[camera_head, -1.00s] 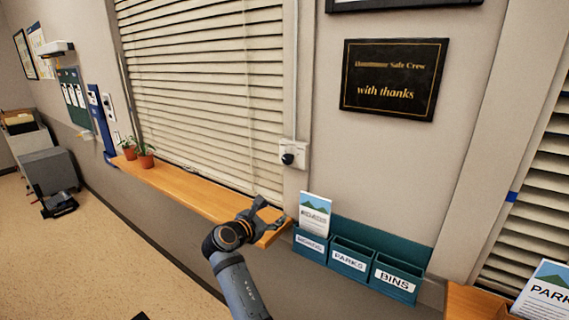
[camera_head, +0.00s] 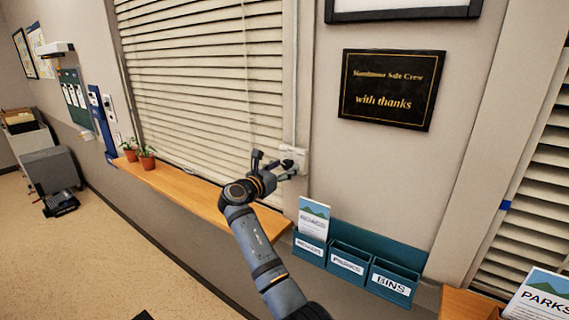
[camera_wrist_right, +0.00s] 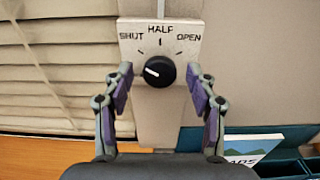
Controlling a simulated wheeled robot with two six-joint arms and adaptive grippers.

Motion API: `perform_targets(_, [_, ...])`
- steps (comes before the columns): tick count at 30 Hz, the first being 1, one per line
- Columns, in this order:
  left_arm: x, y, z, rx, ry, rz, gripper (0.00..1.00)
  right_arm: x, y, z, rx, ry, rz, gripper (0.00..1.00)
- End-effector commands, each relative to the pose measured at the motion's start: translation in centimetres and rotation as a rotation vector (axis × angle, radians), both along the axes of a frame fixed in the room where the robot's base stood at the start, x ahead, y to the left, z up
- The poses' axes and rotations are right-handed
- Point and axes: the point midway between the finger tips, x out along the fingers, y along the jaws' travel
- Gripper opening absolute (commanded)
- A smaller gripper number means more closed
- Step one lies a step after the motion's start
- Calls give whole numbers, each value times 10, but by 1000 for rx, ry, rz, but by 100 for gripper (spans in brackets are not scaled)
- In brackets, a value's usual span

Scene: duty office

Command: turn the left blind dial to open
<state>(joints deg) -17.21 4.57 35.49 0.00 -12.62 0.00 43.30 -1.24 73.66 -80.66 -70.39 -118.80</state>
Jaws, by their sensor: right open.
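The left blind dial (camera_wrist_right: 160,71) is a round black knob on a white plate (camera_wrist_right: 160,38) marked SHUT, HALF and OPEN. Its white pointer mark lies on the left side of the knob, the SHUT side. In the head view the plate (camera_head: 301,154) shows at the right edge of the left blind, and the knob is largely covered by my gripper. My right gripper (camera_wrist_right: 160,80) is open, with one finger on each side of the knob and gaps between. It also shows in the head view (camera_head: 274,163). My left gripper is out of view.
The left blind (camera_head: 205,80) hangs beside the dial with its slats closed. A wooden sill (camera_head: 185,189) with potted plants (camera_head: 147,161) runs below it. Teal leaflet holders (camera_head: 350,262) are on the wall at the lower right. A black plaque (camera_head: 391,90) hangs above.

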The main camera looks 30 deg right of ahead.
Motion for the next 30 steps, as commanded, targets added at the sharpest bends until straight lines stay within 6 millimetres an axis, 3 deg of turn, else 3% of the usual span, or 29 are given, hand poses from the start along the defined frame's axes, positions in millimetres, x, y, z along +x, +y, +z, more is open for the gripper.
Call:
perform_targets(10, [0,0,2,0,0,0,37,2,-6,-1,1,-1,1,58])
perform_targets(22, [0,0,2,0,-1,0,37,2,-5,-1,1,-1,1,4])
perform_targets(30, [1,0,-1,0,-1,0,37,2,-5,-2,14,-31,1,3])
